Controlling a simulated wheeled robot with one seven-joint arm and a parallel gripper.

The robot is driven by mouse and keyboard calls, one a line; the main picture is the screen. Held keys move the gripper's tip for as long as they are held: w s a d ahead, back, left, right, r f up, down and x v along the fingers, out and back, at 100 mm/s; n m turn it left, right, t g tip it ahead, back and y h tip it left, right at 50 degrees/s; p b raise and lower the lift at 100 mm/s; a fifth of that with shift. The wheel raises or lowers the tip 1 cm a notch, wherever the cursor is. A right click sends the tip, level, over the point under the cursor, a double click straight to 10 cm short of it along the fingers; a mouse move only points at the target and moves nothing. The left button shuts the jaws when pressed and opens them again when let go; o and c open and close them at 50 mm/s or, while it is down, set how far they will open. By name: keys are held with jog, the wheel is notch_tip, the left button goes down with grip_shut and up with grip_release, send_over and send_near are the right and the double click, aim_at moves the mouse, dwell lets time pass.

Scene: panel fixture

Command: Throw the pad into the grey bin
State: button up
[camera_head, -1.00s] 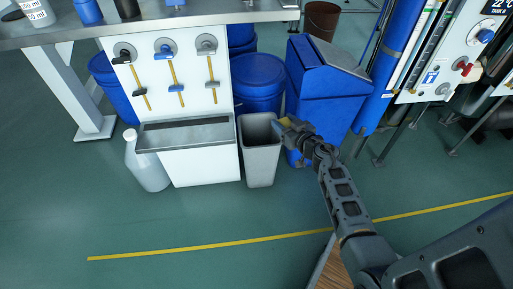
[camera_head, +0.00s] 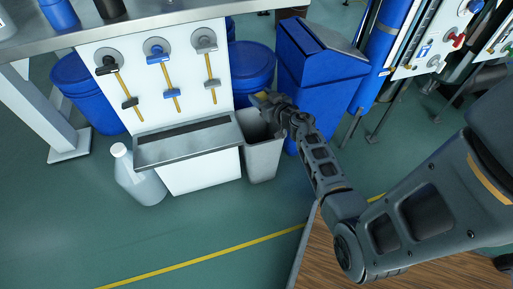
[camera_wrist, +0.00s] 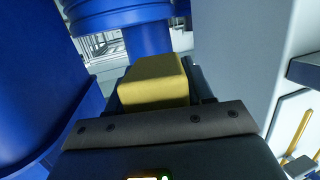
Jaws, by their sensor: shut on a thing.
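The pad (camera_wrist: 153,82) is a yellow block held at the tip of my gripper, large in the wrist view. It shows small in the head view (camera_head: 262,98). My gripper (camera_head: 266,101) is shut on the pad, at the back right part of the grey bin's opening in the picture. The grey bin (camera_head: 263,162) stands upright on the floor, open at the top. My gripper and wrist hide part of its rim. How high the pad is above the rim I cannot tell.
A white panel fixture with a sink trough (camera_head: 188,143) stands left of the bin. A blue lidded bin (camera_head: 315,75) stands close on the right, and a blue drum (camera_head: 250,65) behind. A white jug (camera_head: 137,178) is on the floor at left. The front floor is clear.

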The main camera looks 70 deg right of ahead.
jog(key=shift+f+b, duration=2.05)
jog(key=shift+b, duration=0.05)
jog(key=o, duration=1.2)
jog(key=p+v, duration=0.3)
jog(key=v, duration=0.5)
jog(key=shift+p, duration=0.3)
